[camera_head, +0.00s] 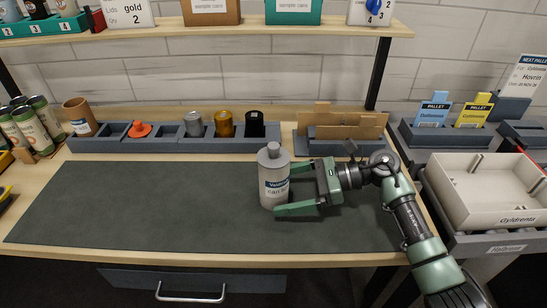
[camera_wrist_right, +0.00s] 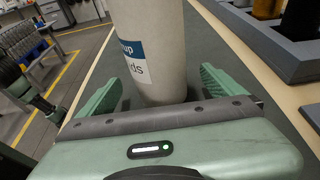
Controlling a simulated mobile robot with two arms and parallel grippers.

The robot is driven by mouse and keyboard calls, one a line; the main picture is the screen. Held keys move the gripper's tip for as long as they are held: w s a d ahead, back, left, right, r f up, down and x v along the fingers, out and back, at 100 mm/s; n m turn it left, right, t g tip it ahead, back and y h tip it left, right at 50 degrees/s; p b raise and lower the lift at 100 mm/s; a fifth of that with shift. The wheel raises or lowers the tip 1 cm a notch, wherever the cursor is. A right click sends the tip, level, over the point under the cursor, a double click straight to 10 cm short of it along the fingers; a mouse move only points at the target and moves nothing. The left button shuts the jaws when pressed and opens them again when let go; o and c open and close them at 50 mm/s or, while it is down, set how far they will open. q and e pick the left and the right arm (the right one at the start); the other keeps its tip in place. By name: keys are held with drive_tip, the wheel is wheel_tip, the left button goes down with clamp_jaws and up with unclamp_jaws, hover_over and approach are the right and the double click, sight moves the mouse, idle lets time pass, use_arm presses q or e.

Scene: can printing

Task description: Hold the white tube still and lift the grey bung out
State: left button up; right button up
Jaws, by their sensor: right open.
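The white tube (camera_head: 275,190) stands upright on the dark mat, with a label band around it. My right gripper (camera_head: 288,189) comes in from the right, low on the tube, with one finger on either side. Its jaws are open, and in the right wrist view (camera_wrist_right: 162,85) there is a gap between each finger and the tube (camera_wrist_right: 155,40). The bung is out of the right wrist view. My left gripper is not in view.
Behind the mat (camera_head: 120,205) is a long grey rack (camera_head: 165,145) with an orange piece (camera_head: 139,129) and grey, amber and black cylinders. A holder with brown boards (camera_head: 345,131) stands behind my right gripper. A pale tray (camera_head: 480,195) is at right. The mat's left side is clear.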

drive_tip(key=shift+b+x, duration=0.3)
drive_tip(key=shift+x, duration=0.5)
drive_tip(key=c, duration=1.3)
drive_tip(key=shift+o, duration=0.2)
